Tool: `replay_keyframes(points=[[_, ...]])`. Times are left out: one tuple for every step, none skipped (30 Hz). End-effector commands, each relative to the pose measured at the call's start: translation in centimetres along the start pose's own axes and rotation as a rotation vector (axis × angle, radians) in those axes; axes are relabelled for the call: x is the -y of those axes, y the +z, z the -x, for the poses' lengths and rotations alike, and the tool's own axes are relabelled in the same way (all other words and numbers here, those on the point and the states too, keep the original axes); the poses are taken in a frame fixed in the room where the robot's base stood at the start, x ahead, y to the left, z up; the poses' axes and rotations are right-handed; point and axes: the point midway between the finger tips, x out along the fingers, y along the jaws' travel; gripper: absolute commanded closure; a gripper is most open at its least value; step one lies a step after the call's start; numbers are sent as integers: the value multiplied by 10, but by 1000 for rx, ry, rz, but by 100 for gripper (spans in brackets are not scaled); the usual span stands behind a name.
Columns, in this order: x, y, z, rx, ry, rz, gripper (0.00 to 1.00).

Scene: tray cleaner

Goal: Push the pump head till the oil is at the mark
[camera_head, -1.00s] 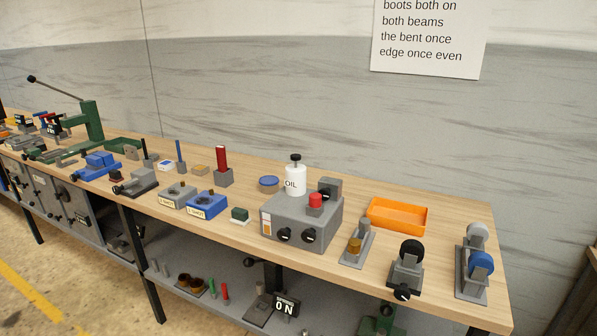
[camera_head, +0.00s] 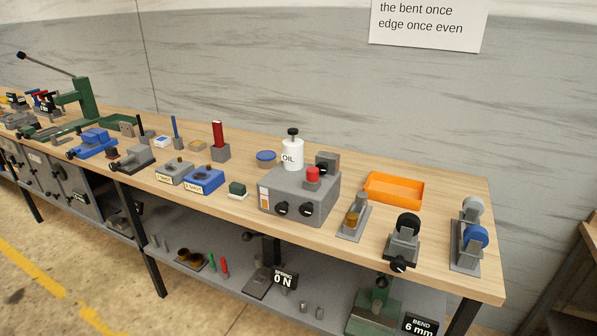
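A white bottle labelled OIL (camera_head: 292,154) stands upright behind or on the grey box (camera_head: 310,194) on the workbench. Its black pump head (camera_head: 292,132) sits on top and looks raised above the bottle. A small amber cup (camera_head: 352,218) sits on a grey stand to the right of the box. An orange and white strip shows on the box's left front. I cannot make out an oil level or a mark at this size. My gripper is not in view.
The grey box carries a red button (camera_head: 312,175) and two black knobs. An orange tray (camera_head: 394,189) lies to the right, with clamp-like fixtures nearer the front edge. Blue blocks and a red-handled tool (camera_head: 218,136) stand to the left. The lower shelf holds several small parts.

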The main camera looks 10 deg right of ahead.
Motion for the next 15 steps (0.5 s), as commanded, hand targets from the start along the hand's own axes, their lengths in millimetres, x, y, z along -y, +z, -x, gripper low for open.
replay_keyframes(points=[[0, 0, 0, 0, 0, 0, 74], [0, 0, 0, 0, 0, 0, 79], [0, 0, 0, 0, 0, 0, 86], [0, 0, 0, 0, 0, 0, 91], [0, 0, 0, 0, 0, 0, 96], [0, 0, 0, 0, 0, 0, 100], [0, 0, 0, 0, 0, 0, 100], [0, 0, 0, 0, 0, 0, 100], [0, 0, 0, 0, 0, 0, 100], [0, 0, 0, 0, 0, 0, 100], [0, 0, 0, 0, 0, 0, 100], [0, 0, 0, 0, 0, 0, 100], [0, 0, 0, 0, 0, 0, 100], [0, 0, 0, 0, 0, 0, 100], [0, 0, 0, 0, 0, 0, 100]])
